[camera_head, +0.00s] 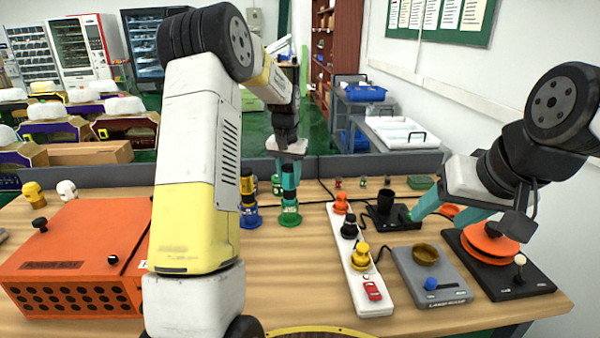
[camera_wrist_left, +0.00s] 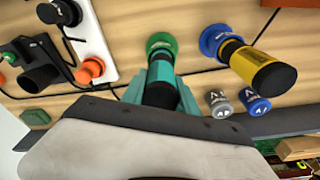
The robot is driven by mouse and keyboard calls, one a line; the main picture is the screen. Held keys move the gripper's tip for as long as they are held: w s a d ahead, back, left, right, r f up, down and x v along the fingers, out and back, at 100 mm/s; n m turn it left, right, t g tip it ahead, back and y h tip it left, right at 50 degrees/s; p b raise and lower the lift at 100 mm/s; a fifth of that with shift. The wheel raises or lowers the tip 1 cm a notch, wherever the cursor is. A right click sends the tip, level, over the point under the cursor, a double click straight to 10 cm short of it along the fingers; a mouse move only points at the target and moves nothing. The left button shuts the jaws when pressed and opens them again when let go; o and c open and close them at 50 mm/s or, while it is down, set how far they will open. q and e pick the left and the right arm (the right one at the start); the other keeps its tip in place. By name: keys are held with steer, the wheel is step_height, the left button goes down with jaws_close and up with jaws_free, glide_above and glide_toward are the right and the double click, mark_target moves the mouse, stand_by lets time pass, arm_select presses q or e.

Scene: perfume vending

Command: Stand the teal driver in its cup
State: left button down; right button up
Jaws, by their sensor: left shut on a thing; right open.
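The teal driver (camera_wrist_left: 160,68) is upright between the teal fingers of my left gripper (camera_head: 290,172), which is shut on it. Its lower end meets the green cup (camera_head: 290,218), which also shows in the left wrist view (camera_wrist_left: 160,42). The fingers hide much of the driver, and I cannot tell how deep it sits in the cup. My right gripper (camera_head: 450,212) is open and empty at the right, close to an orange disc.
A yellow and black driver (camera_wrist_left: 262,68) stands in a blue cup (camera_head: 249,218) beside the green cup. A white strip (camera_head: 350,255) with coloured knobs lies to the right. The orange disc (camera_head: 490,242) sits on a black base. An orange box (camera_head: 75,255) stands at the left.

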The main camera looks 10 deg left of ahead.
arm_select(q)
steer(key=shift+f, duration=0.15)
steer(key=c, duration=0.9)
jaws_free()
steer(key=shift+o, duration=0.2)
